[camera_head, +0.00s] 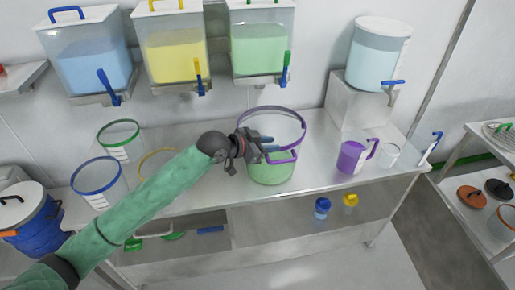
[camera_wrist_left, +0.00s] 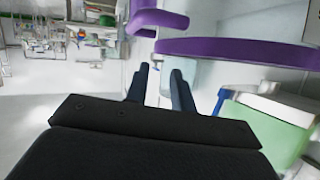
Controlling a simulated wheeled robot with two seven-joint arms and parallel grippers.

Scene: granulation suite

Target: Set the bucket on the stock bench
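A clear bucket with a purple rim and green contents (camera_head: 270,172) stands upright on the steel bench (camera_head: 315,170), below the green-filled dispenser. Its purple side handle (camera_head: 283,157) faces the front. My left gripper (camera_head: 268,145) is at the bucket's near left side, close to the rim and handle. In the left wrist view my left gripper (camera_wrist_left: 160,82) has its two fingers apart with nothing seen between them. The purple handle (camera_wrist_left: 158,18) and rim (camera_wrist_left: 235,50) lie just beyond the fingertips; I cannot tell whether they touch. My right gripper is not in view.
Empty green-rimmed (camera_head: 122,143) and blue-rimmed (camera_head: 98,183) buckets and a yellow-rimmed one stand left on the bench. A purple jug (camera_head: 352,156) and white cup (camera_head: 388,154) stand right. Dispensers with taps hang above. A shelf rack (camera_head: 480,190) is far right.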

